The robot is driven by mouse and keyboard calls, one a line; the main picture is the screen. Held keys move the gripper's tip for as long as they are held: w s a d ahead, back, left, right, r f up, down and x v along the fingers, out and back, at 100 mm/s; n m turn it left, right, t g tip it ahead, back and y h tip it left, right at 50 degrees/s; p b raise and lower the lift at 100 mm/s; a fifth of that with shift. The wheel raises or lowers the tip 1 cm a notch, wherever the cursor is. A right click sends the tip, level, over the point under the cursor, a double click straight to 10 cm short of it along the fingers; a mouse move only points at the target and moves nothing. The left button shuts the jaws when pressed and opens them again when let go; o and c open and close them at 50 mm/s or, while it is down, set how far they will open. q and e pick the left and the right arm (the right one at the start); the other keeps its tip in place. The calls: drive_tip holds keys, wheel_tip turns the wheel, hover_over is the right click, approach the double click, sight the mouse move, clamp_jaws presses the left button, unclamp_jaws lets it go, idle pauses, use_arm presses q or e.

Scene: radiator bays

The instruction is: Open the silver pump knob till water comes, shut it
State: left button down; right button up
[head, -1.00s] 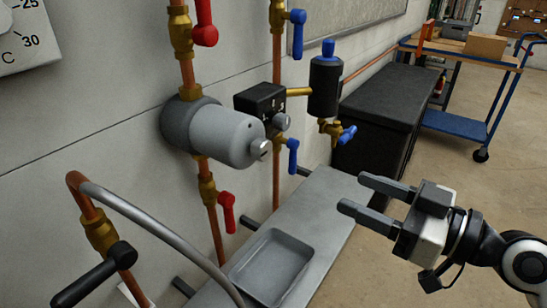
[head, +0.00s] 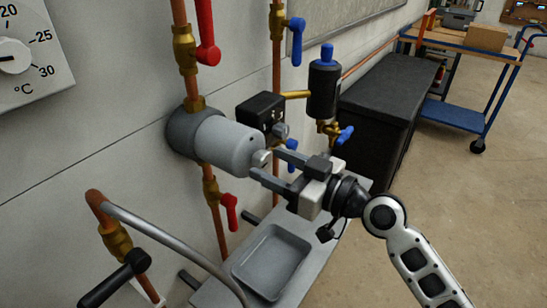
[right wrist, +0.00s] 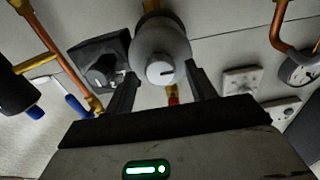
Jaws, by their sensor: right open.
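The grey pump (head: 222,143) sticks out from the wall on the copper pipe. Its small silver knob (head: 262,159) is at the pump's free end and also shows in the right wrist view (right wrist: 160,72). My right gripper (head: 264,163) is open, with its fingertips at the knob, one on each side. In the right wrist view the fingers (right wrist: 161,68) flank the knob with a gap, so I see no grip on it. I cannot tell whether a fingertip touches it. My left gripper is not in view.
A grey tray (head: 272,262) below the pump looks empty. Red-handled valves (head: 207,40) sit above and below the pump. A black box with a second knob (head: 262,116) and a dark cylinder with a blue cap (head: 323,88) are close behind. A grey hose (head: 170,237) curves in front.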

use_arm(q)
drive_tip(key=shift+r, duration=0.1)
use_arm(e)
drive_tip(key=shift+w+a, duration=0.15)
drive_tip(key=shift+a, duration=0.15)
drive_tip(key=c, duration=1)
drive_tip(key=shift+o, duration=0.2)
